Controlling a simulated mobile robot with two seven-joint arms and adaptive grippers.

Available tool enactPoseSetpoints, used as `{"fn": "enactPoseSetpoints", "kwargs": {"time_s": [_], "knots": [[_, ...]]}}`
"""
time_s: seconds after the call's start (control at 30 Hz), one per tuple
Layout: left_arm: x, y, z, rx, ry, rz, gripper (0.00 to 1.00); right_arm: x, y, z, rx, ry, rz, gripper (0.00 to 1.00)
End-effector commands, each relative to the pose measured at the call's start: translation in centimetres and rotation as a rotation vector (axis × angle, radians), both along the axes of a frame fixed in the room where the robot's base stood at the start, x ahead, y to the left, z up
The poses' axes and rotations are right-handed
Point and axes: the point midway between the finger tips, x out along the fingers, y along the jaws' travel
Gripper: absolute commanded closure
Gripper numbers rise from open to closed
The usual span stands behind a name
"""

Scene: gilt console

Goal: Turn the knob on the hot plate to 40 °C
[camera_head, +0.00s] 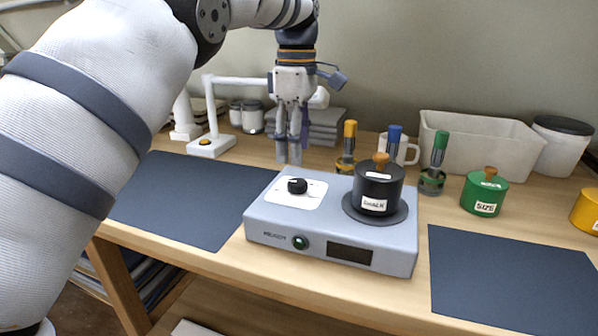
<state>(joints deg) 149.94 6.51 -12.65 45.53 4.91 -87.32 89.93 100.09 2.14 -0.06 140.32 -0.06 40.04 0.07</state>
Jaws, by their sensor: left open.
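The hot plate (335,253) is a pale grey box on the wooden table, with a dark display and a green-lit button on its front. Its black knob (297,186) stands on a white panel at the top left; the markings are too small to read. A black lidded pot (379,189) with a wooden handle sits on the round dark plate at the right. My left gripper (288,160) is open and points down, behind and above the knob, apart from it. Nothing shows between its fingers. My right gripper is not in view.
Dark mats lie left (195,195) and right (515,280) of the hot plate. Vials with yellow (349,130), blue (394,135) and green (440,142) caps and a green pot (484,193) stand behind and right. A white bin (478,150) and lamp (210,145) stand farther back.

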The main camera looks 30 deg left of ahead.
Motion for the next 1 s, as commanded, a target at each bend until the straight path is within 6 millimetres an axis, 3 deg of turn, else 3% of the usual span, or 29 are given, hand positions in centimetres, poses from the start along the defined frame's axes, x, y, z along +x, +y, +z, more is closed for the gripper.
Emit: {"fn": "enactPoseSetpoints", "kwargs": {"time_s": [0.2, 0.3, 0.63, 0.87, 1.0], "knots": [[-0.1, 0.0, -4.7, 0.0, -0.004, 0.0, 0.48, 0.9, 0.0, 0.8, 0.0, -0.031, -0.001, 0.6], [0.0, 0.0, -6.0, 0.0, -0.005, 0.0, 0.48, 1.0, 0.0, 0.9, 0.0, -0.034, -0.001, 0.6], [0.0, 0.0, -6.9, 0.001, -0.004, 0.0, 0.48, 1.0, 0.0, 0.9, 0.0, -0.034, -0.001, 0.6], [0.0, 0.0, -6.9, 0.001, -0.004, 0.0, 0.96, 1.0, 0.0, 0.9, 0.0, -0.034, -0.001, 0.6], [0.0, 0.0, -6.8, 0.001, -0.004, -0.001, 0.96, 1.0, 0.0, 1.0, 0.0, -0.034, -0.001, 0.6]]}}
